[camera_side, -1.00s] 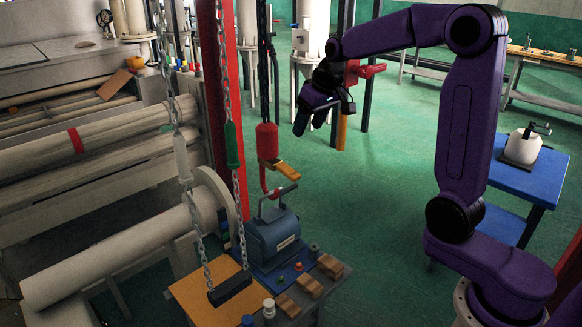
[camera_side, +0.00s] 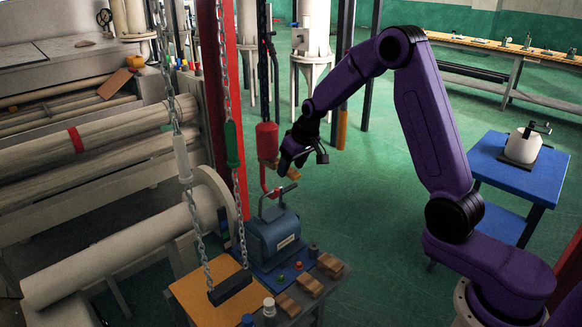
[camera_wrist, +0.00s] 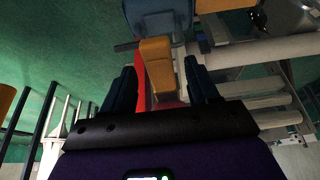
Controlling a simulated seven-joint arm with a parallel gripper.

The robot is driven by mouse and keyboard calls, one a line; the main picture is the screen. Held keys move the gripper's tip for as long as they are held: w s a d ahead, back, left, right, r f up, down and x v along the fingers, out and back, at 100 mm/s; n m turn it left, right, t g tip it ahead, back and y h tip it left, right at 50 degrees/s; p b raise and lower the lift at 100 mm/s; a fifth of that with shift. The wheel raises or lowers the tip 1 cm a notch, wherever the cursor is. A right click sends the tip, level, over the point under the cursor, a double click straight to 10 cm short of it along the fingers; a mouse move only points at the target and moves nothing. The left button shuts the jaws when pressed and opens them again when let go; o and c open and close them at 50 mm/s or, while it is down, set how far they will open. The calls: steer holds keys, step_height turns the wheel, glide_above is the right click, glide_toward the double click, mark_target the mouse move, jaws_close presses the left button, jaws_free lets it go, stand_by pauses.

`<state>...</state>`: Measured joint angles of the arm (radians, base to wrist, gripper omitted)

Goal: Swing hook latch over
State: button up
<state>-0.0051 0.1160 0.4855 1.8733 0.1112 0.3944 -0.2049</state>
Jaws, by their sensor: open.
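The red hook block (camera_side: 267,141) hangs upright from a dark chain above the blue machine. Its yellow-orange latch (camera_side: 294,173) sticks out to the right of the hook, partly hidden by my gripper (camera_side: 287,158). In the wrist view the latch (camera_wrist: 157,58) lies between the two dark fingers of my gripper (camera_wrist: 158,70), with visible gaps on both sides. The fingers are open, and I cannot tell whether either one touches the latch. Part of the red hook (camera_wrist: 142,85) shows behind the latch.
The blue machine with a grey handle (camera_side: 273,238) stands just below the hook. A red post (camera_side: 224,110) and hanging chains (camera_side: 229,75) are to the left. A blue table (camera_side: 510,170) stands at the right. Green floor between is clear.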

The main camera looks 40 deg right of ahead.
steer(key=shift+w+f, duration=0.25)
steer(key=shift+f, duration=0.25)
jaws_close()
steer(key=shift+r, duration=0.1)
steer(key=shift+w+r+g, duration=0.2)
steer(key=shift+r+g, duration=0.1)
steer(key=shift+g, duration=0.45)
steer(key=shift+w+r+g, duration=0.15)
steer(key=shift+r+g, duration=0.1)
steer(key=shift+g, duration=0.5)
